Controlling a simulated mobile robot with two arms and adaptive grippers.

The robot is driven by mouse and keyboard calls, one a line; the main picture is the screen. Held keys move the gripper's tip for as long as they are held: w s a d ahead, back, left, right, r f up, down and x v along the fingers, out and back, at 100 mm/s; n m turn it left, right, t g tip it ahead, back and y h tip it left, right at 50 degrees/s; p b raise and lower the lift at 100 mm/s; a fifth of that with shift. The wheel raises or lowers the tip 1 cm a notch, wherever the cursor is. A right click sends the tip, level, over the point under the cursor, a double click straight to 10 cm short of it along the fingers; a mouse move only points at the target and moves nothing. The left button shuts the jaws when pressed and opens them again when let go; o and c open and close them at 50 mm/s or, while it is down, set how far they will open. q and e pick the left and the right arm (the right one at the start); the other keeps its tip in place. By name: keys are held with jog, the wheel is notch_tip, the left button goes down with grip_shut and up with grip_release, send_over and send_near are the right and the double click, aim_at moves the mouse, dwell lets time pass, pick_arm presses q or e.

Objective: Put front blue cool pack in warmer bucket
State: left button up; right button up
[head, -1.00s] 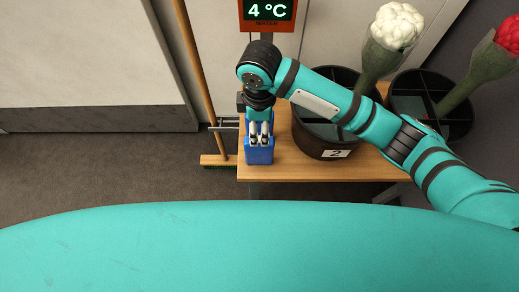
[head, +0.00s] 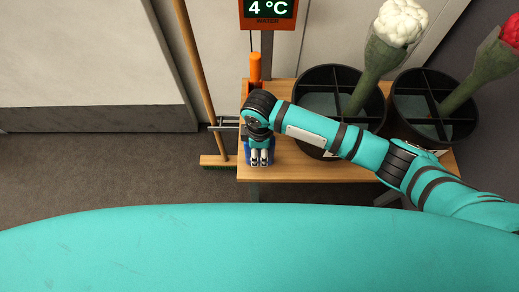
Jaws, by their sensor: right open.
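The blue cool pack (head: 247,153) is at the left end of the wooden table, near its front edge. Only slivers of it show around my right gripper (head: 260,161), which hides most of it. My right gripper points down over the pack and is open; whether the fingers touch the pack cannot be told. Two black divided buckets stand to the right: the left bucket (head: 309,85) with a white bloom on a thick green stem, and the right bucket (head: 466,128) with a red bloom. My left gripper is out of view.
An orange cylinder (head: 255,67) stands behind my right wrist. A broom (head: 202,80) leans left of the wooden table (head: 310,173). My right forearm crosses in front of the left bucket.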

grip_shut()
dwell(0.4)
jog(key=shift+r, duration=0.1)
jog(key=shift+r, duration=0.55)
jog(key=s+a+r, duration=0.2)
jog(key=s, duration=0.5)
jog(key=s+a+r+p, duration=0.1)
jog(key=s+a, duration=0.2)
jog(key=s, duration=0.5)
jog(key=shift+r, duration=0.4)
